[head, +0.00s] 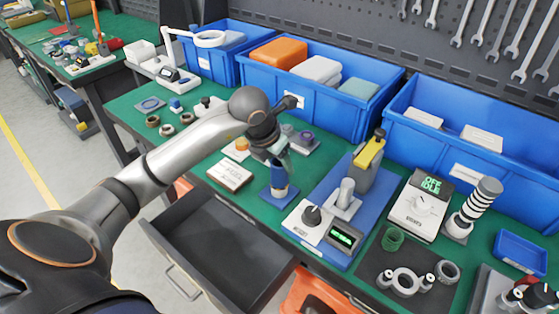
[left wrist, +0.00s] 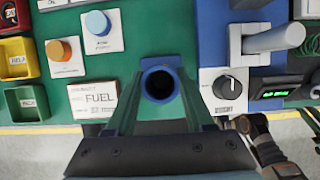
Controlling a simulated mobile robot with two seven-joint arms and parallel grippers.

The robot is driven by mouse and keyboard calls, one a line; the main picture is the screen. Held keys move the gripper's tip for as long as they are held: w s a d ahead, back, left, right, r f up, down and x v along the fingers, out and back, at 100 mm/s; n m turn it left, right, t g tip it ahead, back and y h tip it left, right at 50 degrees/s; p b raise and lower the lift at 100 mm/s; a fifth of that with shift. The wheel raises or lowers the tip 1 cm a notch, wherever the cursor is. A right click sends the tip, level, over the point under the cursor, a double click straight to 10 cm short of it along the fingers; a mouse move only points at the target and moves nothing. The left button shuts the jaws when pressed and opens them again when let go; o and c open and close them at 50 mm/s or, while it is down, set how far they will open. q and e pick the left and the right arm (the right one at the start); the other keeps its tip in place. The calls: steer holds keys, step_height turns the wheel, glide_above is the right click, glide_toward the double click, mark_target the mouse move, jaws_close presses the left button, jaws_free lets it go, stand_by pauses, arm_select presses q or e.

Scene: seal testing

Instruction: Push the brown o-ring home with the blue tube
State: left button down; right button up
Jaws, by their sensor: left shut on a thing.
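The blue tube (head: 279,179) stands upright over a small blue square base (head: 283,197) near the bench's front edge; I cannot tell whether it touches the base. My left gripper (head: 278,160) is shut on the tube from above. In the left wrist view the tube (left wrist: 160,84) shows its dark bore between my left fingers (left wrist: 158,100). Small brownish rings (head: 152,121) lie at the back left of the bench; I cannot tell which is the brown o-ring. Any ring under the tube is hidden. My right gripper is not in view.
An orange-topped plug (left wrist: 58,50) and a FUEL card (left wrist: 92,98) lie left of the tube. A blue-plated press station (head: 343,205) with knob and display stands to its right. An open drawer (head: 215,245) juts out below. Blue bins (head: 340,115) line the back.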

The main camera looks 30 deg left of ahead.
arm_select(q)
step_height(320, 180, up, 5)
steer(key=p, duration=0.3)
steer(key=shift+r+p, duration=0.15)
steer(key=shift+p, duration=0.15)
